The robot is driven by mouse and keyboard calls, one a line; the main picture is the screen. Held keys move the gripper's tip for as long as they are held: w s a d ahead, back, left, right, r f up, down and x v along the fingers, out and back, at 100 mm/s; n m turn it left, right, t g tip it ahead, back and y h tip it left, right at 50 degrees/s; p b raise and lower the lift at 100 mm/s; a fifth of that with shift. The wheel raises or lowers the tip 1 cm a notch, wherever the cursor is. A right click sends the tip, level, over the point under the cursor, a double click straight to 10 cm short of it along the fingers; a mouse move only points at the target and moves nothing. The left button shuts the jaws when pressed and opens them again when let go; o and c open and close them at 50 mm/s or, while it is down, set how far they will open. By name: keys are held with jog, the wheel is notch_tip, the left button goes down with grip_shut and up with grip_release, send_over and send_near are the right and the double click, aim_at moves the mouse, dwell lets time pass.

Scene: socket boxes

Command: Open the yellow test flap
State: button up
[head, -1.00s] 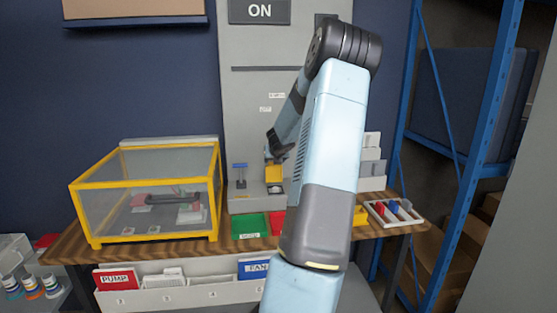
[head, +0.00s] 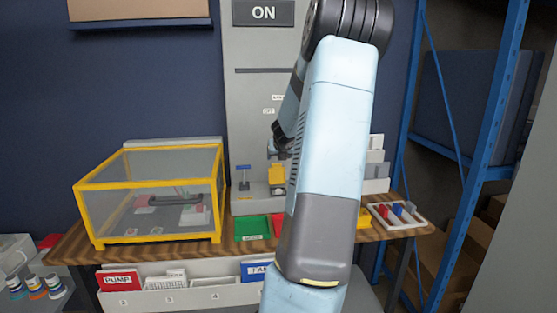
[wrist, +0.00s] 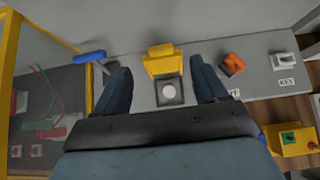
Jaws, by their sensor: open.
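The yellow test flap (wrist: 163,60) stands tilted up on the grey panel in the wrist view. A white round button (wrist: 170,92) in a dark square shows uncovered beside it. The flap also shows in the head view (head: 276,174), partly beside my arm. My gripper (wrist: 160,76) is open and empty, its two dark fingers to the left and right of the flap, with gaps on both sides. In the head view my gripper (head: 281,143) is above the flap; its fingertips are hard to make out.
A blue-handled lever (wrist: 90,57) stands close to the left finger, and an orange switch (wrist: 232,64) is beyond the right one. A yellow-framed clear case (head: 150,192) stands left. A green tray (head: 252,228) lies in front of the panel, and a tray of coloured pieces (head: 400,215) right.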

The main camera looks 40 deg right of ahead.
jog(key=shift+v, duration=2.9)
jog(key=shift+s, duration=0.1)
jog(key=w+a+r+n+y, duration=0.1)
jog(key=a+r+n+y, duration=0.15)
jog(key=a+n, duration=0.65)
jog(key=w+a+r+n+y, duration=0.1)
jog(key=a+r+n, duration=0.35)
jog(key=a, duration=0.85)
jog(key=s+a+n+y, duration=0.1)
jog(key=s+a+n, duration=0.3)
jog(key=a+n, duration=0.25)
jog(key=s+a+n+y, duration=0.1)
jog(key=s+a+n, duration=0.3)
jog(key=a+n, duration=0.3)
jog(key=s+a+n+g, duration=0.1)
jog(key=s+a+n, duration=0.3)
jog(key=s+n, duration=0.4)
jog(key=s+a+n+g, duration=0.1)
jog(key=s+a+n, duration=0.3)
jog(key=s+n, duration=0.4)
jog(key=shift+s+a+g, duration=0.15)
jog(key=shift+s+g, duration=0.15)
jog(key=shift+s, duration=1.05)
